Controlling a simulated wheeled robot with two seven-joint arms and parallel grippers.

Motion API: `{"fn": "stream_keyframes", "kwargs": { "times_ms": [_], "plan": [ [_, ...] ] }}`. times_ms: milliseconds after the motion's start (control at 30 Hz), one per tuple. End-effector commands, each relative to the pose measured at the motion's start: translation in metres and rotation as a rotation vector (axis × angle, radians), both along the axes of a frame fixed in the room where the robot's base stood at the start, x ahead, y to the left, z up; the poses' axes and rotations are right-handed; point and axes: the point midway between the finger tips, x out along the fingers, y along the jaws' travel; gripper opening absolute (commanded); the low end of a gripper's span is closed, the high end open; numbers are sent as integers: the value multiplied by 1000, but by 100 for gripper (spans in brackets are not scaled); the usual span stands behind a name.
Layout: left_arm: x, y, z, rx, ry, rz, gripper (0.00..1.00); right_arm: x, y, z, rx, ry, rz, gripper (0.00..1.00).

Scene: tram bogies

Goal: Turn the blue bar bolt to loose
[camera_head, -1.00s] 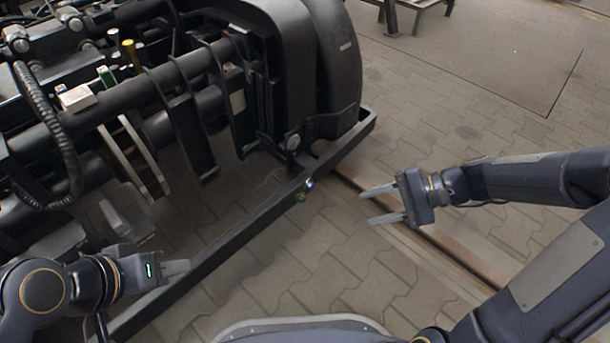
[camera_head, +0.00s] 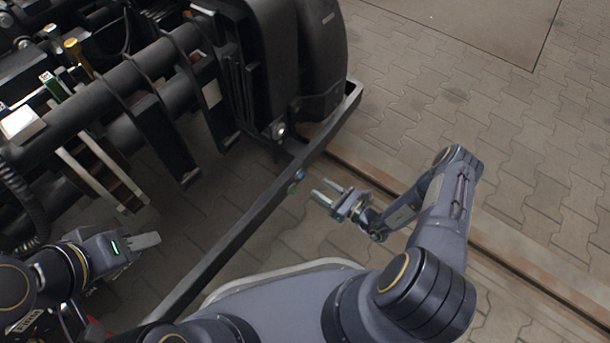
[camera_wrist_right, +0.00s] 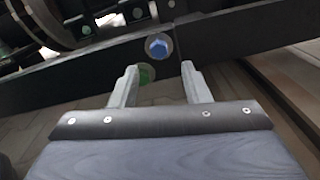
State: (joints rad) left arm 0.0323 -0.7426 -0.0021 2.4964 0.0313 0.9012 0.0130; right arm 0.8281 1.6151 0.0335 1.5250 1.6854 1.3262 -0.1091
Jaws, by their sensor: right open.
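The blue bar bolt (camera_wrist_right: 158,46) sits on the dark bar (camera_wrist_right: 230,35) in the right wrist view, with a green round piece (camera_wrist_right: 146,74) just below it. In the head view the bolt shows small on the side of the long bar (camera_head: 299,175). My right gripper (camera_head: 321,191) is open and empty, a short way to the right of the bolt and apart from it. In the right wrist view its two fingers (camera_wrist_right: 157,84) point at the bar, with the bolt ahead between them. My left gripper (camera_head: 150,241) is at the lower left, away from the bolt; its finger gap is not clear.
The dark bogie frame (camera_head: 270,60) with tubes and brackets fills the upper left. The long bar (camera_head: 240,232) runs diagonally along its near side. A rail (camera_head: 520,262) crosses the paved floor at the right, which is otherwise clear.

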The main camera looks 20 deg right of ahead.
Motion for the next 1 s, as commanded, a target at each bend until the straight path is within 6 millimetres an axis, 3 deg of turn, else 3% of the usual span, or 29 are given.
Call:
{"fn": "stream_keyframes", "kwargs": {
  "times_ms": [400,767,1000],
  "plan": [
    [0,0,-23,0,0,0,36,48,38,-1,0,-3,5,43],
    [0,0,-23,0,0,0,36,52,42,1,-1,-1,5,43],
    [0,0,-23,0,0,0,36,52,42,1,-1,-1,5,11]
  ]
}}
